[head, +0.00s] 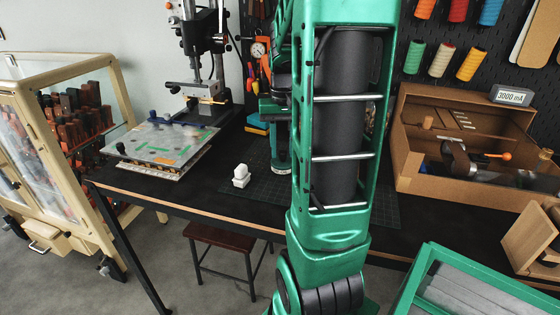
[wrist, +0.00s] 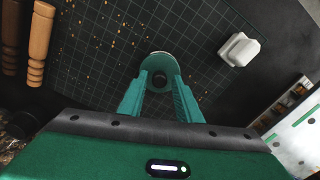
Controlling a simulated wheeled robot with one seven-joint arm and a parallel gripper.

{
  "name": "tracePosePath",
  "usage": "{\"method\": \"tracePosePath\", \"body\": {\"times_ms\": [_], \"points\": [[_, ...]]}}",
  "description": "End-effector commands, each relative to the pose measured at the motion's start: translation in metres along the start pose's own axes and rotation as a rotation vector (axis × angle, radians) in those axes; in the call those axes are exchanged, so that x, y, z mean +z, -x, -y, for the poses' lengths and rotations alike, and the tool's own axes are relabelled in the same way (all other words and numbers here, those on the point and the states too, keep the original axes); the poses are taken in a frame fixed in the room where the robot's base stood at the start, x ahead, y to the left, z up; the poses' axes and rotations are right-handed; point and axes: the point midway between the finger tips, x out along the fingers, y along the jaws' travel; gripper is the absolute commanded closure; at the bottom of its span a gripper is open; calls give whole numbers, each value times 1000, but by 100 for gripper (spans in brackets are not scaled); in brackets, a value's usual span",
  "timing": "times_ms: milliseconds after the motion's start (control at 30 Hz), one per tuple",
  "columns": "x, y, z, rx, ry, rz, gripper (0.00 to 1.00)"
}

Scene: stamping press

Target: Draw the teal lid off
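A round teal piece, which looks like the teal lid (wrist: 160,60), shows in the wrist view between and just beyond my fingertips. It has a pale far rim and a darker middle. My gripper (wrist: 160,82) has one finger at each side of it, and the tips overlap its outline. The frames do not show whether the fingers press on it. In the head view, a teal upright body (head: 280,158) with a pale lower rim stands at the dark mat, left of my arm. My arm hides much of this spot, and any seam between lid and body is not visible.
A white blocky object (wrist: 238,49) sits on the bench, also in the head view (head: 241,176). Two wooden handles (wrist: 40,40) lie left in the wrist view. A press (head: 200,85) and plate (head: 160,140) stand left, a cardboard box (head: 420,170) right.

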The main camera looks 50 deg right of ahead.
Motion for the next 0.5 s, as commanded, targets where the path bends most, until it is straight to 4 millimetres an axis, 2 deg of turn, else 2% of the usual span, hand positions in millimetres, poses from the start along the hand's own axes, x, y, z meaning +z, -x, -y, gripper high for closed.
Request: {"method": "tracePosePath", "body": {"times_ms": [167, 300, 500], "points": [[0, 0, 0, 0, 0, 0, 69], [0, 0, 0, 0, 0, 0, 100], [0, 0, 0, 0, 0, 0, 100]]}}
